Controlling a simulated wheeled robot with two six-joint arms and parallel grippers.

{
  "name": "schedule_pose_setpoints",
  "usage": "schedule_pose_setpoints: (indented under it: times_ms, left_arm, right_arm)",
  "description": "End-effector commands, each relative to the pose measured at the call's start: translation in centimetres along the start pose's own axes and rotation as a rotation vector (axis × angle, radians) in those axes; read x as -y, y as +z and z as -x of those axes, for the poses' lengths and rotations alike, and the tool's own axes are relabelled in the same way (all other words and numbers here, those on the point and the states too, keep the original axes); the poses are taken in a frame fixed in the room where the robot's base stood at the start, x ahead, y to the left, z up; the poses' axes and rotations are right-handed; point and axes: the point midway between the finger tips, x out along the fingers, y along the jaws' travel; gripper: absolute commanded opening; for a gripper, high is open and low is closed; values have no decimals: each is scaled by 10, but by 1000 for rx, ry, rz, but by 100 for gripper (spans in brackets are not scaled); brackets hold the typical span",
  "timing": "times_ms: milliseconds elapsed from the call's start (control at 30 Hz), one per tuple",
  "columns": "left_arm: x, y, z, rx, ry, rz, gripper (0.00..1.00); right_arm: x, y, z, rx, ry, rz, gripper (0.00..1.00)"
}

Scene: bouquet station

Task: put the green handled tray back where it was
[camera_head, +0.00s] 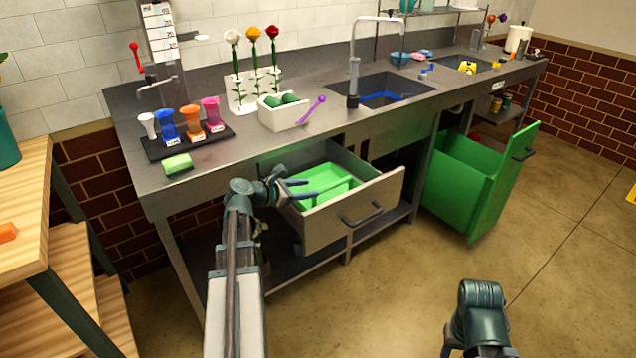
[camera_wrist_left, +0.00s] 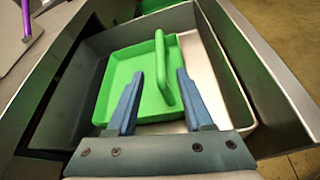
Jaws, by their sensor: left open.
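The green handled tray (camera_head: 318,179) sits inside the open drawer (camera_head: 337,229) under the counter. In the left wrist view the tray (camera_wrist_left: 122,75) lies in the drawer, with its upright handle (camera_wrist_left: 161,68) on the right side. My left gripper (camera_head: 302,189) is open at the drawer's left side. In the left wrist view its two blue fingers (camera_wrist_left: 158,103) are apart, one to each side of the handle's near end, with nothing clearly gripped. My right arm shows at the lower right of the head view, but its fingers are not visible.
The drawer front (camera_head: 352,211) sticks out from the steel counter (camera_head: 232,158). A green pull-out bin (camera_head: 466,184) stands open to the right. A white box (camera_head: 283,112), a flower rack (camera_head: 243,93) and colored cups on a black tray (camera_head: 190,143) stand on the counter.

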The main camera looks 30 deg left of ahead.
Motion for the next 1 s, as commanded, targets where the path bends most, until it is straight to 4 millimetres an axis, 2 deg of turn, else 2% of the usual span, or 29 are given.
schedule_pose_setpoints:
  times_ms: [100, 300, 1000]
  left_arm:
    - [0, 2, 18, 0, 1, 0, 51]
    - [0, 0, 28, 1, 0, 0, 51]
    - [0, 0, 29, 0, 0, 0, 51]
  right_arm:
    - [-1, 0, 8, 0, 0, 0, 50]
    - [-1, 1, 11, 0, 0, 0, 50]
    - [-1, 1, 10, 0, 0, 0, 50]
